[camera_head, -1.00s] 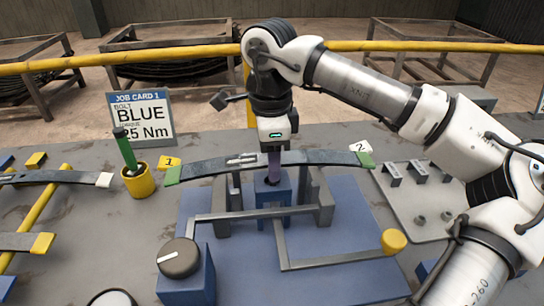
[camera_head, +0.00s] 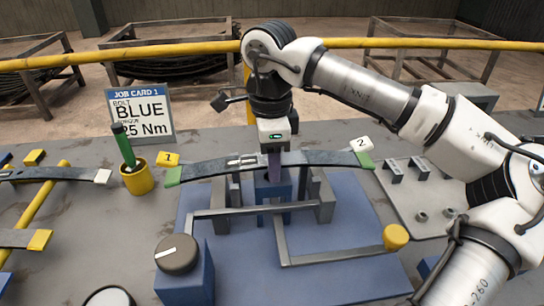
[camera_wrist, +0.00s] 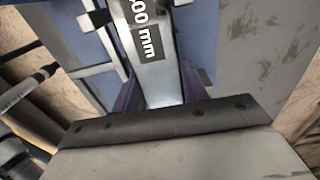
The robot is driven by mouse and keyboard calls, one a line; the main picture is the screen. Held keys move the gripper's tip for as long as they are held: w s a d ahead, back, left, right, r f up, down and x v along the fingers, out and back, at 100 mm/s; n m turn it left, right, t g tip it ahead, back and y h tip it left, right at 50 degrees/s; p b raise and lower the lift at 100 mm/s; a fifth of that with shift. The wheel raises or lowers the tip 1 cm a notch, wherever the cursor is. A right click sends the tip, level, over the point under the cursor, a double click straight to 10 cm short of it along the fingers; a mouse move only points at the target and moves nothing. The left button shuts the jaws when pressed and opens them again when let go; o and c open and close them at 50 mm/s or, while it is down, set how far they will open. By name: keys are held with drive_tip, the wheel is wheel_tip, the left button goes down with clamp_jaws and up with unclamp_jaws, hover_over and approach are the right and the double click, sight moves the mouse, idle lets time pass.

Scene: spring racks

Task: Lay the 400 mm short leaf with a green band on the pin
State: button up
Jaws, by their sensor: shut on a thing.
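The short leaf (camera_head: 215,166) is a dark, slightly curved grey strip with a green band at each end. My gripper (camera_head: 274,163) points down and is shut on the leaf near its middle. In the wrist view the leaf (camera_wrist: 152,75) shows a partly cut-off "00 mm" label between my purple fingers. The pin is hidden under the leaf and gripper, so I cannot tell whether the leaf touches it.
Number tags 1 (camera_head: 167,159) and 2 (camera_head: 361,144) stand by the leaf's ends. A yellow cup (camera_head: 138,181) with a green-handled tool and a job card (camera_head: 141,115) stand left. A dial (camera_head: 177,254) and grey bar frame (camera_head: 280,238) are in front. Other leaves (camera_head: 55,175) lie far left.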

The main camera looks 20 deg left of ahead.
drive_tip(key=shift+f+b, duration=0.6)
drive_tip(key=shift+f, duration=0.1)
drive_tip(key=o, duration=1.6)
drive_tip(key=shift+f, duration=0.1)
drive_tip(key=shift+o, duration=0.2)
drive_tip(key=shift+r+p, duration=2.4)
drive_tip(key=shift+r, duration=1.15)
